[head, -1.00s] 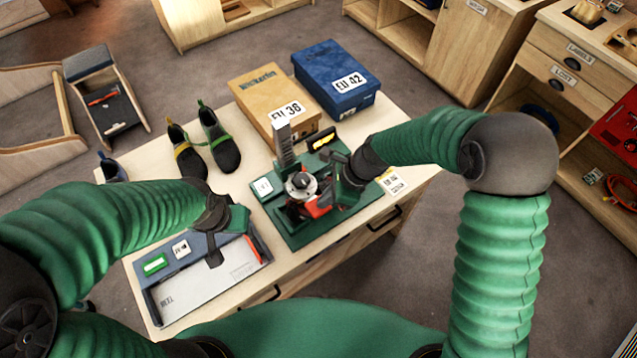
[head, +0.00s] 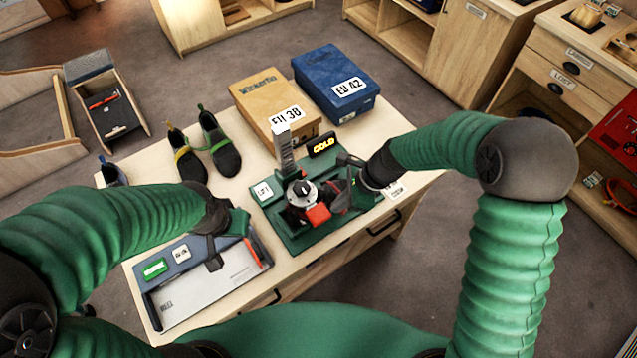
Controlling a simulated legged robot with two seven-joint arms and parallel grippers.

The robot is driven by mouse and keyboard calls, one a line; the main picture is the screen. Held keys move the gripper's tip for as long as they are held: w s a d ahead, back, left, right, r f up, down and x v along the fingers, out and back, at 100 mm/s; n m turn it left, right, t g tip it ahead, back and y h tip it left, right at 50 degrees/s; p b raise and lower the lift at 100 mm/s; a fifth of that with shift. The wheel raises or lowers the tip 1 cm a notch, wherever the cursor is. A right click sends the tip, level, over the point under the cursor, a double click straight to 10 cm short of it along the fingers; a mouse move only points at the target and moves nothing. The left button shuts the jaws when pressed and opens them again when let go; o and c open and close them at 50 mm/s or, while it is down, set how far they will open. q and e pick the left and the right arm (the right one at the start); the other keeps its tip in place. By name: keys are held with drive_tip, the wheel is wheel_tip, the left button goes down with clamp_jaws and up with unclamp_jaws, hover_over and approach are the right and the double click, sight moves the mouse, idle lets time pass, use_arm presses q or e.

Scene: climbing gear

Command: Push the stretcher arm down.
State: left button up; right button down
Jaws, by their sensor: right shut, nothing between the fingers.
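The stretcher device sits on a green base (head: 297,240) on the table, with an upright grey scale post (head: 286,155) and a round silver dial (head: 301,192). A red block (head: 317,213) shows at its front, beside dark parts; I cannot clearly tell which piece is the stretcher arm. My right gripper (head: 345,195) is shut and empty, just right of the dial and red block, over the base; whether it touches the device is unclear. My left gripper (head: 222,238) hangs over the blue-and-white case at left; its fingers are too dark and small to judge.
A blue-and-white case (head: 205,290) lies at the table's front left. Dark shoes (head: 222,155) stand behind it. A tan box (head: 262,95) and a blue box (head: 335,75) stand at the back. A small black sign (head: 323,146) is behind the device.

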drive_tip(key=b+v, duration=0.1)
drive_tip(key=v, duration=1.4)
drive_tip(key=shift+d+r, duration=0.2)
drive_tip(key=shift+r, duration=0.15)
drive_tip(key=shift+s+f, duration=0.1)
drive_tip(key=s+d+f+n+t+h+b, duration=0.2)
drive_tip(key=s+d+f+n, duration=0.7)
drive_tip(key=n, duration=0.9)
wheel_tip(320, 180, down, 3)
drive_tip(key=s+h+b, duration=0.2)
drive_tip(key=h, duration=0.1)
drive_tip(key=shift+f+t, duration=0.25)
drive_tip(key=shift+t, duration=0.05)
